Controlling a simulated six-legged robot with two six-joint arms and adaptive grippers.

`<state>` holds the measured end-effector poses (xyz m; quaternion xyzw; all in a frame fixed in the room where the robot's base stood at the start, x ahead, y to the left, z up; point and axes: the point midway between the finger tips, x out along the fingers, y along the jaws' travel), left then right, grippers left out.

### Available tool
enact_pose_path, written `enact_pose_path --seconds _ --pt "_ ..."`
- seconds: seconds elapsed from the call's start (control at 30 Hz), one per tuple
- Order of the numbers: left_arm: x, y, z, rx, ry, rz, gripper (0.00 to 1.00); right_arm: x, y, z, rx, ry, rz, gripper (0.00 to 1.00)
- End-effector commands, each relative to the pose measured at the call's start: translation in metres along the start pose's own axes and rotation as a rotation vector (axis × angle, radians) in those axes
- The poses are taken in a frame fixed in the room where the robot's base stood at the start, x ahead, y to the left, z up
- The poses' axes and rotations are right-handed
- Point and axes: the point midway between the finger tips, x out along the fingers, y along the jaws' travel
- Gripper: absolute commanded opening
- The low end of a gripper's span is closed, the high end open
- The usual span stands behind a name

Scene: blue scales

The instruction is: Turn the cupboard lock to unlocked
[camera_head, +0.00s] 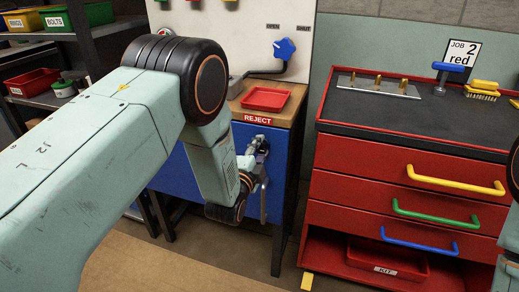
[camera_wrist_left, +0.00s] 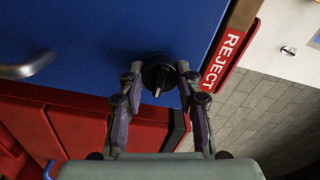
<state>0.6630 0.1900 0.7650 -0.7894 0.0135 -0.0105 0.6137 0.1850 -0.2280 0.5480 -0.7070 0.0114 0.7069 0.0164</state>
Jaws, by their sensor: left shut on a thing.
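The blue cupboard door (camera_head: 277,180) is below the red REJECT tray, and it fills the upper part of the left wrist view (camera_wrist_left: 100,40). The lock is a round black knob (camera_wrist_left: 157,72) on that door, with a pale pointer mark toward the bottom of the wrist picture. My left gripper (camera_wrist_left: 160,70) is shut on the knob, one finger on each side. In the head view my left gripper (camera_head: 256,148) is at the door, and the wrist and fingers hide the knob. No lock labels are readable. My right gripper is not in view.
A metal door handle (camera_wrist_left: 25,66) is on the same door. The red REJECT tray (camera_head: 266,98) stands on the wooden top above. A red drawer cabinet (camera_head: 400,180) with coloured handles stands to the right. A dark shelf (camera_head: 90,45) with bins is at left.

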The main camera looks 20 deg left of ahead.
Motion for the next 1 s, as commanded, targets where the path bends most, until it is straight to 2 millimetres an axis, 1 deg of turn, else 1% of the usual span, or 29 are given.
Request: enact_pose_path --seconds 0.33,0.37,0.6,0.63,0.9,1.0 --pt "0.0001 -0.0002 0.0002 0.003 0.0 -0.001 0.03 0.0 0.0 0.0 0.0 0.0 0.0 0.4" --pt "0.0001 -0.0002 0.0002 0.003 0.0 -0.001 0.36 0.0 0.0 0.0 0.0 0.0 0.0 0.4" --pt "0.0001 -0.0002 0.0001 0.002 0.0 0.0 0.56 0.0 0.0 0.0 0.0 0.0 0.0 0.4" --pt "0.0001 -0.0002 0.0001 0.002 0.0 0.0 0.57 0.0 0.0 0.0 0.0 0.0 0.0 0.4" --pt "-0.0004 -0.0001 0.0001 0.002 0.0 0.0 0.57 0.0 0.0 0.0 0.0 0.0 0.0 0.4" --pt "-0.0049 0.0001 0.0 0.002 0.0 0.0 0.57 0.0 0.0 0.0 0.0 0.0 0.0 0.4"
